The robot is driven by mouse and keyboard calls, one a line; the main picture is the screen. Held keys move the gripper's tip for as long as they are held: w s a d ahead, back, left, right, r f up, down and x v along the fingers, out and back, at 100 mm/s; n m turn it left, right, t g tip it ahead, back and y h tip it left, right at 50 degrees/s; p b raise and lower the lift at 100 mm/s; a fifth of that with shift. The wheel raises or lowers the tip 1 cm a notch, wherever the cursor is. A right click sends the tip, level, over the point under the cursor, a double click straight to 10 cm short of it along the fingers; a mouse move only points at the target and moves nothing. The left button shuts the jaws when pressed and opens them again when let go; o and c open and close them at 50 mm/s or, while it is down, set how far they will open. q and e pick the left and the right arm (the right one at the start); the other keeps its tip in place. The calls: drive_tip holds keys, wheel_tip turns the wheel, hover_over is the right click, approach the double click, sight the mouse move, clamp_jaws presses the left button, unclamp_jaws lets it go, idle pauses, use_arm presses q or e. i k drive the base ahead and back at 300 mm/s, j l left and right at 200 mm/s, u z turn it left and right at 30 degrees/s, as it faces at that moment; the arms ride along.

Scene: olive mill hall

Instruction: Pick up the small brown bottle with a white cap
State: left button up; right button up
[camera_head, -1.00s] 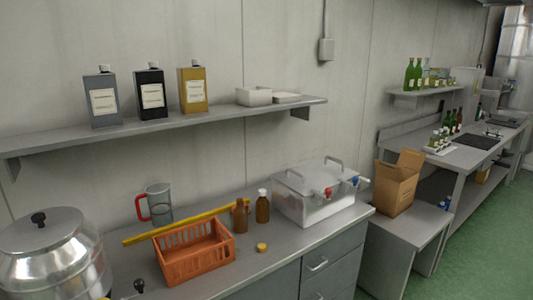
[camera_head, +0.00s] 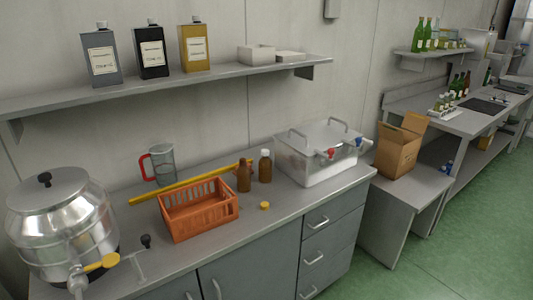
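The small brown bottle with a white cap (camera_head: 265,167) stands upright on the grey counter (camera_head: 290,208), left of a clear-lidded box. Just left of it stands another brown bottle (camera_head: 244,177) with no white cap. The end of a yellow bar passes by this second bottle. Neither of my grippers is in the head view.
An orange crate (camera_head: 199,208) and a small yellow cap (camera_head: 265,205) lie in front of the bottles. The clear-lidded box (camera_head: 318,152) stands at right. A yellow bar (camera_head: 185,184), a red-handled jug (camera_head: 160,164) and a steel vessel (camera_head: 60,225) are at left. A shelf (camera_head: 210,78) overhangs the back.

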sight(265, 163)
drive_tip(key=i+l+u, duration=0.25)
drive_tip(key=i+l, duration=0.25)
drive_tip(key=l, duration=0.15)
drive_tip(key=i+l+u, duration=0.3)
drive_tip(key=i+l, duration=0.2)
drive_tip(key=l, duration=0.25)
drive_tip(key=i+l+u, duration=0.15)
drive_tip(key=l, duration=0.25)
drive_tip(key=i+l+u, duration=0.1)
drive_tip(key=l, duration=0.35)
drive_tip(key=i+l+u, duration=0.15)
drive_tip(key=i+l, duration=0.15)
drive_tip(key=l, duration=0.15)
drive_tip(key=i+l+u, duration=0.15)
drive_tip(key=l, duration=0.3)
